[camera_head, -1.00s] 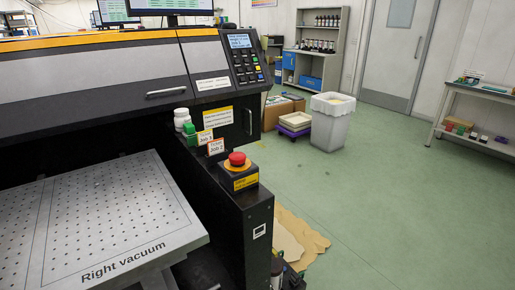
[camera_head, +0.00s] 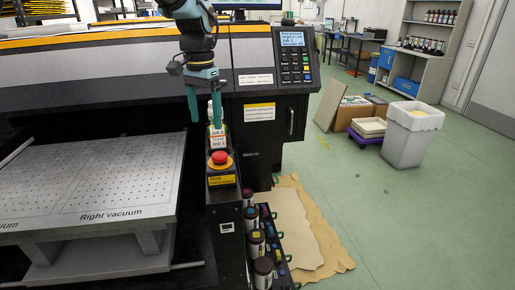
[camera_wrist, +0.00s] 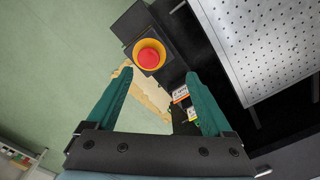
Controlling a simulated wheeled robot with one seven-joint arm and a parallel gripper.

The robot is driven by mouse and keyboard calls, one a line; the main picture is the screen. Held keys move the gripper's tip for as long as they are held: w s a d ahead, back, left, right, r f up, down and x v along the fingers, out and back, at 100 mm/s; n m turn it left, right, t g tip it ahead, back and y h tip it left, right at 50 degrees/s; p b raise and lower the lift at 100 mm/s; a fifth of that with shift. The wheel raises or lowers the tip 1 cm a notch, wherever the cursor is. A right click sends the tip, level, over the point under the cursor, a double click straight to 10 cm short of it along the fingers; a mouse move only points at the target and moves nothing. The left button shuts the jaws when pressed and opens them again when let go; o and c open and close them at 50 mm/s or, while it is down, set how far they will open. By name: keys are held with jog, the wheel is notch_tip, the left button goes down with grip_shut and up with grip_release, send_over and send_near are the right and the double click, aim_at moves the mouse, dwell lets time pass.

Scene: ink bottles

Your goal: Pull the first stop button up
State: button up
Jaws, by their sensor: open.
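The red stop button (camera_head: 219,158) sits on a yellow ring on a black box at the front end of the printer's side arm. In the wrist view the red button (camera_wrist: 149,58) lies ahead of the fingertips, slightly left of the middle between them. My gripper (camera_head: 205,112) is open and empty, with its green fingers pointing down. In the head view it appears above and behind the button, near the job cards (camera_head: 217,138). In the wrist view my gripper (camera_wrist: 160,75) has its fingers spread wide. Nothing touches the button that I can see.
The perforated vacuum table (camera_head: 90,180) is left of the button. Several ink bottles (camera_head: 262,272) stand low beside the printer arm. Cardboard (camera_head: 310,235) lies on the floor. The control panel (camera_head: 292,60) stands behind to the right.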

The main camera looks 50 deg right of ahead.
aim_at(219, 154)
jog(key=f+p, duration=0.1)
jog(key=f, duration=0.2)
jog(key=s+d+f+p, duration=0.1)
jog(key=f, duration=0.3)
jog(key=s+f+p, duration=0.1)
jog(key=f, duration=0.2)
jog(key=shift+d+f, duration=0.3)
jog(key=shift+d, duration=0.1)
grip_shut()
dwell(0.4)
